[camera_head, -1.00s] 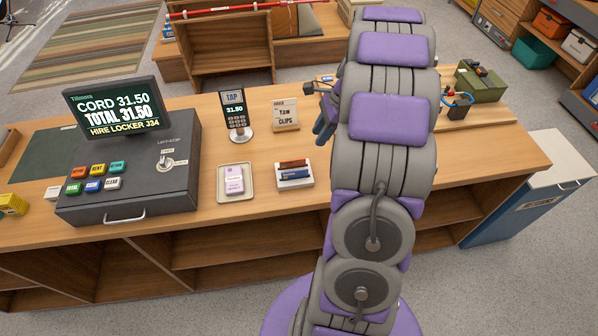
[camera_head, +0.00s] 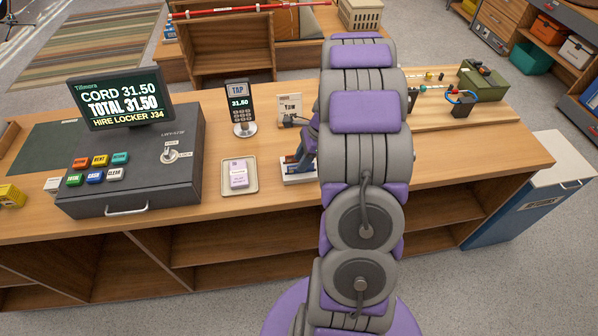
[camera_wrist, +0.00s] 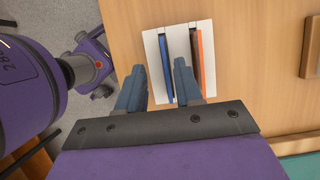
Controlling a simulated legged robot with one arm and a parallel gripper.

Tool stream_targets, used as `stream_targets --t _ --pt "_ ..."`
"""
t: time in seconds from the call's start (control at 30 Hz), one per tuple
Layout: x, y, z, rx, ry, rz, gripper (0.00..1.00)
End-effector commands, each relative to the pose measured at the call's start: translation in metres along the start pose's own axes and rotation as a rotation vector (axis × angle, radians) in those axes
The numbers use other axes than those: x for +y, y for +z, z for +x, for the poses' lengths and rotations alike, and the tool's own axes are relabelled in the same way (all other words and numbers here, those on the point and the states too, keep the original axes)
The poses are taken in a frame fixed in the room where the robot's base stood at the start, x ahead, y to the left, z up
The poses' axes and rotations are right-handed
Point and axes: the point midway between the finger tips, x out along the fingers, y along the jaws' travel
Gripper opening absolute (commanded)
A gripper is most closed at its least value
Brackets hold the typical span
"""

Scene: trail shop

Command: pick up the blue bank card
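The blue bank card (camera_wrist: 166,68) stands on edge in a white card holder (camera_wrist: 151,42) on the counter. A brown-orange card (camera_wrist: 197,62) stands in the slot to its right in the wrist view. My gripper (camera_wrist: 158,82) is open, with its two blue-grey fingers apart. In the wrist view the blue card lies between the fingers, with the right finger close beside it. Whether they touch is unclear. In the head view my gripper (camera_head: 302,158) is over the holder (camera_head: 298,180) and hides most of the cards.
A card reader (camera_head: 240,110) and a small sign (camera_head: 289,108) stand behind the holder. A tray (camera_head: 226,190) with a pale purple packet (camera_head: 238,174) lies to its left, beside the cash register (camera_head: 130,178). The wooden counter (camera_head: 270,205) is bare in front.

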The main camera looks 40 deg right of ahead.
Motion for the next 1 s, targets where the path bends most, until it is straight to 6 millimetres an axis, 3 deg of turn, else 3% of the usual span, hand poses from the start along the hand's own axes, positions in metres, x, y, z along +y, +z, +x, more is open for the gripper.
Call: stream_targets --t 0.2,0.47,0.8,1.0 --pt "-0.005 -0.009 0.035 -0.010 0.007 0.004 0.35" --pt "-0.004 -0.007 0.038 -0.004 0.004 0.002 0.35" --pt "-0.004 -0.005 0.039 -0.005 0.005 0.002 0.02" --pt "-0.004 -0.006 0.038 -0.006 0.005 0.002 0.00"
